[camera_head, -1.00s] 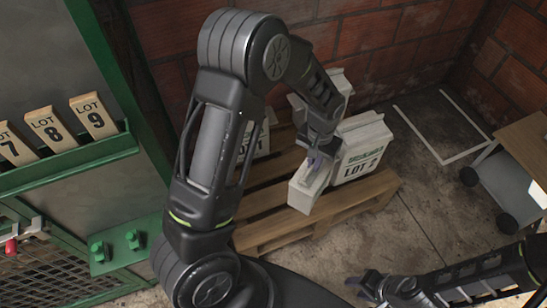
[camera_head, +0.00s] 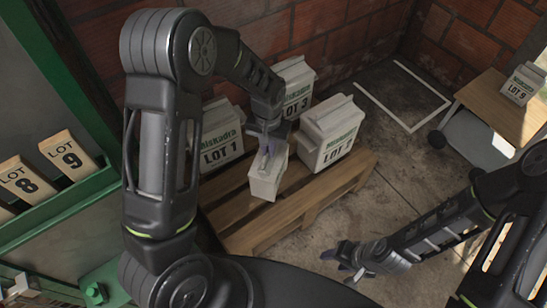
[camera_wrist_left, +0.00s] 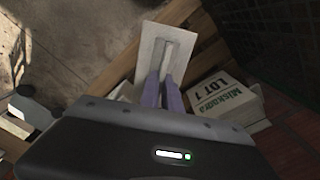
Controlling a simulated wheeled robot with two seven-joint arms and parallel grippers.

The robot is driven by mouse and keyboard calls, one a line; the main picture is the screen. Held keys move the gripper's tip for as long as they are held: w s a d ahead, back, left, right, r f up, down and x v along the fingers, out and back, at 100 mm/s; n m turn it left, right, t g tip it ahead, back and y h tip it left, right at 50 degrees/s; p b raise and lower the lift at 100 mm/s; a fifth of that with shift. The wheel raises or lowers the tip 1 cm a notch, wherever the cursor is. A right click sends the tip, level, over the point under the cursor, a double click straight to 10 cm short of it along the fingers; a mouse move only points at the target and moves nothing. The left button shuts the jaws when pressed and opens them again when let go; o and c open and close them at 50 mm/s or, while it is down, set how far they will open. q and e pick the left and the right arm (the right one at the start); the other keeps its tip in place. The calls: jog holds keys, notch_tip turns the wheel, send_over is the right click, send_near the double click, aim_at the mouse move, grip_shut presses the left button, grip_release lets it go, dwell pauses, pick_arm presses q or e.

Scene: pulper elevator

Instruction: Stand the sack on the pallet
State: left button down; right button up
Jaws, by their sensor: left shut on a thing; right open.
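A pale sack (camera_head: 266,184) with a ridged top is at the front of the wooden pallet (camera_head: 245,237). My left gripper (camera_head: 266,150) is shut on the sack's top ridge, from above. In the left wrist view the two purple fingers (camera_wrist_left: 162,92) pinch the ridge of the sack (camera_wrist_left: 149,45). The sack looks near upright; I cannot tell whether its base touches the boards. My right gripper (camera_head: 348,262) is open and empty, low at the right of the pallet.
Sacks LOT 1 (camera_head: 221,138), LOT 3 (camera_head: 296,88) and LOT 2 (camera_head: 331,133) stand on the pallet around the held sack. A brick wall is behind. A table (camera_head: 505,108) with the LOT 5 sack (camera_head: 522,84) is at the right. A white-marked floor area (camera_head: 402,95) is empty.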

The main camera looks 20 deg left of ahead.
pick_arm(q)
jog(key=s+a+f+n+b, duration=0.6)
jog(key=a+f+n+b, duration=0.4)
jog(key=a+f, duration=0.1)
jog(key=shift+s+a+f+n, duration=0.2)
jog(key=shift+f+n, duration=0.1)
jog(key=shift+n, duration=0.1)
notch_tip(320, 180, down, 6)
jog(key=b, duration=0.1)
jog(key=shift+b, duration=0.3)
jog(key=shift+f, duration=0.15)
jog(key=shift+f+b, duration=0.35)
jog(key=shift+f, duration=1.5)
